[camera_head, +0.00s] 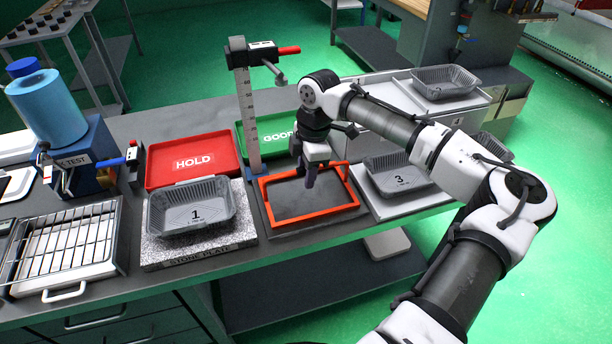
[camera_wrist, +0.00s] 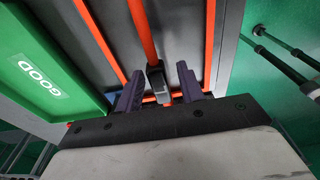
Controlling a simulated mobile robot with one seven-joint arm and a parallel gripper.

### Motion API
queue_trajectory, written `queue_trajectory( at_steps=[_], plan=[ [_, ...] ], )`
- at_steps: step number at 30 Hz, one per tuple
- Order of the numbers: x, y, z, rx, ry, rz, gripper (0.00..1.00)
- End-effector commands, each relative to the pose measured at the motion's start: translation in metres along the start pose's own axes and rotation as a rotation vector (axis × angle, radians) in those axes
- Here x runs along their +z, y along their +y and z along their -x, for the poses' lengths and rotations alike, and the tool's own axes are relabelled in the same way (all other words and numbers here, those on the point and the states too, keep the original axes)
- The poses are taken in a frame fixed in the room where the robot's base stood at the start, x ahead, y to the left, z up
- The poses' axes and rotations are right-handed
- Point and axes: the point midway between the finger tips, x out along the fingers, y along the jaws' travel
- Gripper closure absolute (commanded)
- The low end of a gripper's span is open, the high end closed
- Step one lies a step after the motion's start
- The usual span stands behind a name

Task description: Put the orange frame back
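The orange frame (camera_head: 318,217) lies around a dark plate (camera_head: 300,197) on the bench. Its raised orange bar is at the back right, beside my gripper. In the wrist view, the frame (camera_wrist: 209,45) shows as long orange bars, and a nearer middle bar (camera_wrist: 143,30) ends near a small dark block (camera_wrist: 155,75). My gripper (camera_head: 311,180) is over the frame, pointing down. In the wrist view, its two purple fingers (camera_wrist: 160,88) are apart, with the bar and block between them and gaps on both sides. Contact cannot be told.
A green GOOD tray (camera_head: 265,133) and an upright scale post (camera_head: 247,105) stand behind. A red HOLD tray (camera_head: 193,163) and grey tray 1 (camera_head: 191,207) on a stone plate are left. Grey tray 3 (camera_head: 398,174) is close on the right.

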Motion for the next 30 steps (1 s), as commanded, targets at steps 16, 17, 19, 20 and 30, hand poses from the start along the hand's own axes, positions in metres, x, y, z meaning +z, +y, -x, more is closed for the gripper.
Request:
queue_trajectory(
  at_steps=[16,17,19,20,30],
  plan=[
    [0.0,0.0,0.098,0.0,0.0,0.001,0.62],
    [0.0,0.0,0.1,0.001,0.0,0.001,0.62],
    [0.0,0.0,0.103,0.0,0.0,0.001,0.62],
    [0.0,0.0,0.104,-0.001,0.0,0.001,0.62],
    [0.0,0.0,0.104,-0.001,0.0,0.001,0.62]
  ],
)
